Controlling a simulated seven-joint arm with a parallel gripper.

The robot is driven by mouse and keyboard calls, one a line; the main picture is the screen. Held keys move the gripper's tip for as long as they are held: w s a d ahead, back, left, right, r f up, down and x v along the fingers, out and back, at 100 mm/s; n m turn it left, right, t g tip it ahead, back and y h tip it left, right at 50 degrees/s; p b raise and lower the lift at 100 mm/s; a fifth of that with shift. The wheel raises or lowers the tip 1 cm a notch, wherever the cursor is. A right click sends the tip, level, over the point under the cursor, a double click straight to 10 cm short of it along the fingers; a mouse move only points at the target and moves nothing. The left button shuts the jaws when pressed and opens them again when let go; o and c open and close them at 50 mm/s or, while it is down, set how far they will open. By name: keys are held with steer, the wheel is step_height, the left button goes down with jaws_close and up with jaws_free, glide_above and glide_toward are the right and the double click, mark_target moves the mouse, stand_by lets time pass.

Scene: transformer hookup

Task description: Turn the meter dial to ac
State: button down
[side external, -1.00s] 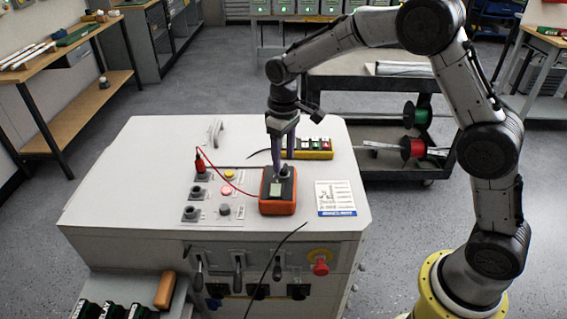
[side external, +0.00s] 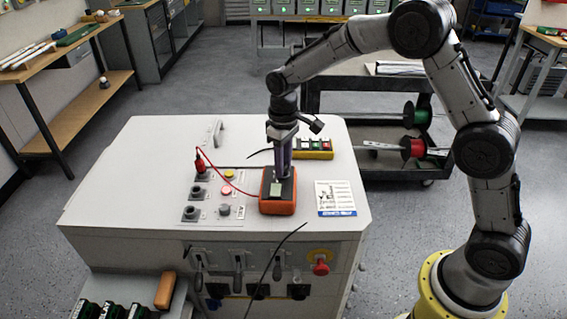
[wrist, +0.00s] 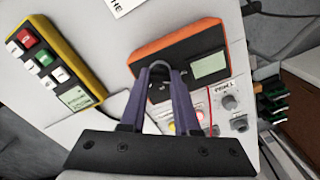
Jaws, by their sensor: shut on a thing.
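The orange meter (side external: 278,208) with a dark face and a pale screen sits on the white cabinet top, and it also shows in the wrist view (wrist: 177,45). My gripper (side external: 279,178) points down over the meter's face, with its purple fingers close together. In the wrist view my gripper (wrist: 160,72) is shut on the meter dial, whose grey rounded edge shows between the fingertips. The dial's markings and its pointer are hidden by the fingers, so I cannot tell its setting.
A yellow button box (side external: 314,148) lies behind the meter. A printed card (side external: 335,198) lies to its right. A red lead (side external: 212,170) runs from a socket panel at the left to the meter. The cabinet top's left part is clear.

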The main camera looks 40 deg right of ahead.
stand_by(0.3)
steer(key=m, duration=0.4)
steer(key=shift+m, duration=1.9)
steer(key=shift+r, duration=0.1)
steer(key=c, duration=0.6)
jaws_free()
steer(key=shift+c, duration=0.2)
step_height(320, 180, up, 14)
